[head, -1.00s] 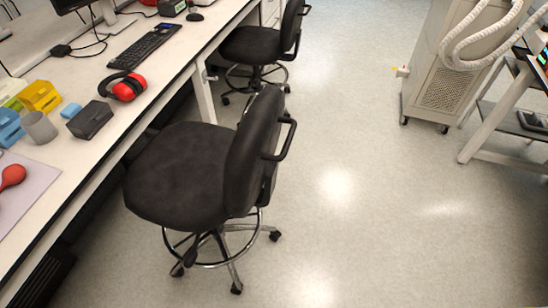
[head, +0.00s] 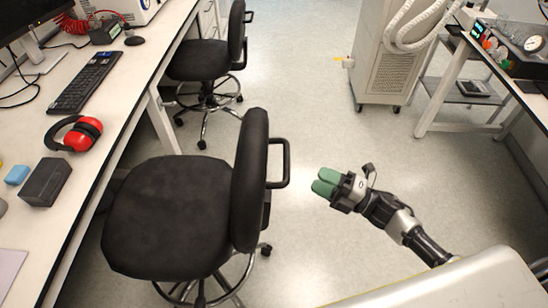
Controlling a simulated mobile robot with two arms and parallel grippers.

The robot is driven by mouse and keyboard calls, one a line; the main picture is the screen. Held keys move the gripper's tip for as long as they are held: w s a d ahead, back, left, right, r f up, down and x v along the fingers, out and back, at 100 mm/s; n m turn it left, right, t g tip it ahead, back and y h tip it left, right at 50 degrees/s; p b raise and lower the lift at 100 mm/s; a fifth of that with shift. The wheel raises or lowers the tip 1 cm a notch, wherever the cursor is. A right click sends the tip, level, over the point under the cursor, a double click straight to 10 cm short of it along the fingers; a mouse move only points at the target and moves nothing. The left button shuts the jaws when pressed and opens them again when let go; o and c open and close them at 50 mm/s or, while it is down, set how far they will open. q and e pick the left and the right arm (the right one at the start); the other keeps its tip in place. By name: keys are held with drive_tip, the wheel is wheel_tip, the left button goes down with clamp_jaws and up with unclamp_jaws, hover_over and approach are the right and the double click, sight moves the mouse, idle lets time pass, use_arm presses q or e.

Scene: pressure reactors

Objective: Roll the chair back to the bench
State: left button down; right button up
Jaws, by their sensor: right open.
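A black wheeled chair (head: 168,215) stands in the foreground beside the white bench (head: 118,112), its seat facing the bench and its front edge near the bench edge. Its backrest (head: 251,180) is on the right side and carries a black loop handle (head: 281,163). My right gripper (head: 322,183), with green fingertips, is just right of the handle, apart from it, open and empty. My left gripper is not in view. A second black chair (head: 203,60) stands farther back at the same bench.
Red ear defenders (head: 76,133), a keyboard (head: 86,82) and a dark box (head: 45,182) lie on the bench. A beige wheeled cabinet (head: 380,58) and a white-framed table (head: 437,95) stand at the back right. The floor (head: 300,95) between is clear.

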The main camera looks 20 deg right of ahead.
sight(286, 161)
drive_tip(key=p+x, duration=0.3)
drive_tip(key=x, duration=0.7)
drive_tip(key=shift+w, duration=0.1)
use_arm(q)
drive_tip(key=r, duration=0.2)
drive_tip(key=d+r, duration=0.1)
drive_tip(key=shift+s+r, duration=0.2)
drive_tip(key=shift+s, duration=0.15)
use_arm(e)
clamp_jaws()
